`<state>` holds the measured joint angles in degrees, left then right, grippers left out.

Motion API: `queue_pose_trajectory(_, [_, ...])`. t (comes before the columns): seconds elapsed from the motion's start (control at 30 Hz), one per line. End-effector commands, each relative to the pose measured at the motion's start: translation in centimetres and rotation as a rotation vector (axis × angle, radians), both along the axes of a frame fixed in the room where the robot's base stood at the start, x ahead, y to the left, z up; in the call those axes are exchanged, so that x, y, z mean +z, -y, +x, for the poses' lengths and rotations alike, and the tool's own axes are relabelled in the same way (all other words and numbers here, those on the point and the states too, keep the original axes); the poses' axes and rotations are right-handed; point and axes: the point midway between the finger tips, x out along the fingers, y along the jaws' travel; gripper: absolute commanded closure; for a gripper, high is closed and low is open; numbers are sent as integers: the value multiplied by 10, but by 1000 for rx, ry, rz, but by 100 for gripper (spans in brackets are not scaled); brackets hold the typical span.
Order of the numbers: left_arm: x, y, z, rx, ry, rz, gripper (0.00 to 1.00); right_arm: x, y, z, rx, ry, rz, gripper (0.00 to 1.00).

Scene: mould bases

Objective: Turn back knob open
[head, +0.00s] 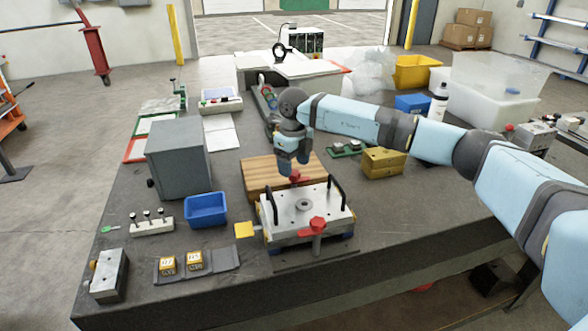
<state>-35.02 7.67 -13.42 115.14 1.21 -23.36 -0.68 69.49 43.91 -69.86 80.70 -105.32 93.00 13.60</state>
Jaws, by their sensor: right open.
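The mould base (303,219) is a pale metal block with two black handles, near the front middle of the table. Its front red knob (317,224) is in clear view. The back red knob (296,177) shows at the block's far edge, partly hidden by my right gripper. My right gripper (293,173) points down from above, its fingertips at or just over the back knob. The fingers are open; I cannot tell whether they touch the knob. My left gripper is not in view.
A blue tray (206,209) and a grey box (180,158) stand to the left. A brass block (384,163) sits to the right. The table's right front is clear.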

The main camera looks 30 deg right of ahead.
Motion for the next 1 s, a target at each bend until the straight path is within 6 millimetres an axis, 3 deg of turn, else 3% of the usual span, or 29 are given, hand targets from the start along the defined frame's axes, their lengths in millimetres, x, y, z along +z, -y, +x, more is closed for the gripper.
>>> queue_pose_trajectory(0.3, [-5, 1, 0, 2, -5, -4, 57, 74, 0, 1, -1, 5, 0, 35])
queue_pose_trajectory(0.5, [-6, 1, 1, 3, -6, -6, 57, 106, 0, 1, -1, 4, 0, 35])
queue_pose_trajectory(0.7, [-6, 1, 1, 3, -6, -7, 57, 117, 1, 0, -1, 2, 0, 35])
queue_pose_trajectory(1.0, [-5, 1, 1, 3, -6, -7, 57, 118, 1, 0, -1, 2, 0, 35])
